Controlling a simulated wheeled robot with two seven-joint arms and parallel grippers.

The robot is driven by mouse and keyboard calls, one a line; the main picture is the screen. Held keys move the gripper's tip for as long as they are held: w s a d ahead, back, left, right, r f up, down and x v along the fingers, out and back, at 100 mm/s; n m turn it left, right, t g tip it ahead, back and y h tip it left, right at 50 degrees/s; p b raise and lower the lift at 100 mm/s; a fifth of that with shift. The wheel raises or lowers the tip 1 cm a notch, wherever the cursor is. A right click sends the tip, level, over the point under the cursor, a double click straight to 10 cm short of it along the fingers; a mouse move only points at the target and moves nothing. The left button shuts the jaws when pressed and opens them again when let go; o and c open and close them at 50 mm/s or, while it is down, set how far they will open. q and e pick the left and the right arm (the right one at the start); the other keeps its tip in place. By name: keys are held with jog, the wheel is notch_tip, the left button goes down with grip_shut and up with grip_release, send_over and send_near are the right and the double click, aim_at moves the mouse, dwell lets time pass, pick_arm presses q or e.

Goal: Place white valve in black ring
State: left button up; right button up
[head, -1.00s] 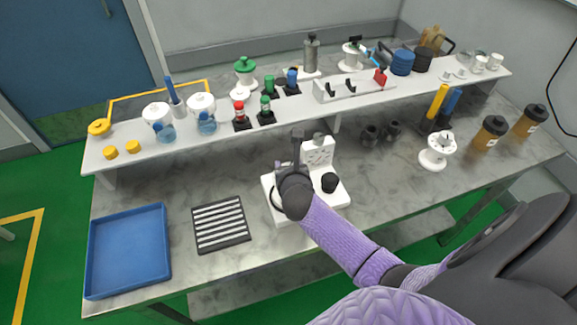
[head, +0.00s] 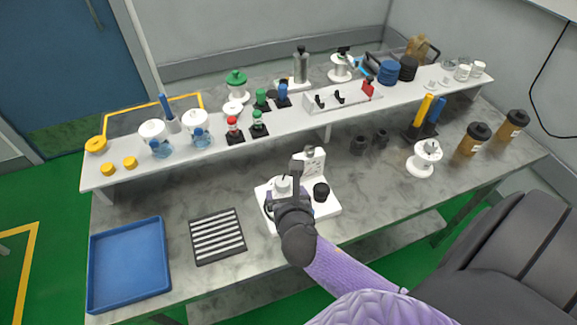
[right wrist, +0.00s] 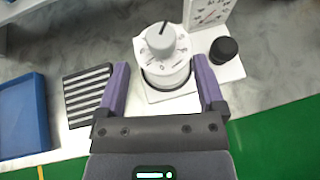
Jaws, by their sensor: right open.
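The white valve (right wrist: 165,58), a round knob with dark markings and a dark pointer, stands upright on a white base (right wrist: 228,72). A black ring (right wrist: 151,80) shows around its lower part; whether it is fully seated I cannot tell. In the head view the valve (head: 283,185) is partly hidden behind my right gripper (head: 287,197). In the right wrist view my right gripper (right wrist: 162,88) is open, its purple fingers spread on either side of the valve's near side, with nothing gripped. My left gripper is out of view.
A black knob (head: 321,192) and an upright white plate (head: 312,162) are on the same base. A striped black mat (head: 218,262) and blue tray (head: 92,300) lie left. A crowded shelf (head: 205,148) runs behind. A white spool (head: 424,160) stands right.

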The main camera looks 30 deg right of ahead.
jog(key=s+f+m+g, duration=0.1)
jog(key=s+f+m, duration=0.1)
jog(key=f, duration=0.1)
jog(key=s+a+f+m+g+y, duration=0.1)
jog(key=s+f+m, duration=0.1)
jog(key=s+f, duration=0.1)
jog(key=s+a+f+m+g+y, duration=0.1)
jog(key=s+f+m, duration=0.1)
jog(key=f, duration=0.2)
jog(key=shift+s+f, duration=0.15)
jog(key=shift+f, duration=0.05)
jog(key=s+a+f+m+g+y, duration=0.1)
jog(key=s+f+m+g, duration=0.2)
jog(key=s+f+m, duration=0.5)
jog(key=s+a+f+m+g+y, duration=0.1)
jog(key=s+f+m+g, duration=0.3)
jog(key=s+f+m, duration=0.4)
jog(key=s+m+y, duration=0.1)
jog(key=s+m, duration=0.5)
jog(key=s, duration=0.2)
jog(key=shift+a+m, duration=0.25)
jog(key=shift+m, duration=0.05)
